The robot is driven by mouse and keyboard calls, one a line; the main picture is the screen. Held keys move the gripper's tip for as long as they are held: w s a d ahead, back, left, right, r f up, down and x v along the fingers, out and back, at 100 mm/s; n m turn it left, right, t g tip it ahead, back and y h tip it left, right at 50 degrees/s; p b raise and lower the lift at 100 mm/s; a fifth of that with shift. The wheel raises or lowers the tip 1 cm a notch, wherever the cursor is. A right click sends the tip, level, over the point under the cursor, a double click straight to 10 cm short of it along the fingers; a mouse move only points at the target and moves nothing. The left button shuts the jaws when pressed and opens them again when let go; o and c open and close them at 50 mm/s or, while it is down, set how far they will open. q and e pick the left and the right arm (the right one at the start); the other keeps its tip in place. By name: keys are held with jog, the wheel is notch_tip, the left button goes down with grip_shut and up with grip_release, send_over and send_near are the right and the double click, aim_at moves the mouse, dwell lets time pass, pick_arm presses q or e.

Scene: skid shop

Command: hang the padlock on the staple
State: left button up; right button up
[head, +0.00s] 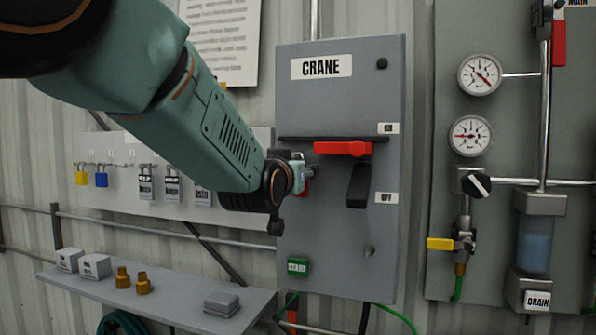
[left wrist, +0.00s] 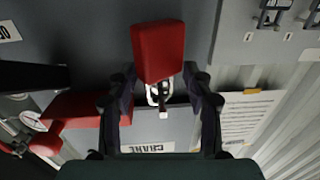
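A red padlock (left wrist: 158,50) sits between the fingertips of my left gripper (left wrist: 160,72), which flank its sides closely. Its pale shackle (left wrist: 153,95) points toward the top of the CRANE box (head: 333,232), as the wrist picture is upside down. A small bright metal part lies by the shackle; I cannot tell whether the shackle goes through a staple. In the head view, my left gripper (head: 306,172) is at the box's left side, below the CRANE label, and hides most of the padlock (head: 305,188). My right gripper is out of view.
The red switch handle (head: 343,148) lies just right of my gripper, with a black lever (head: 358,185) below. A padlock board (head: 115,200) hangs at left. A shelf (head: 180,305) with grey blocks and brass fittings juts out below. Gauges and pipes are at right.

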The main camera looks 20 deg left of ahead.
pick_arm(q)
jog(key=o, duration=0.3)
jog(key=shift+o, duration=0.4)
jog(key=shift+s, duration=0.2)
jog(key=shift+r, duration=0.2)
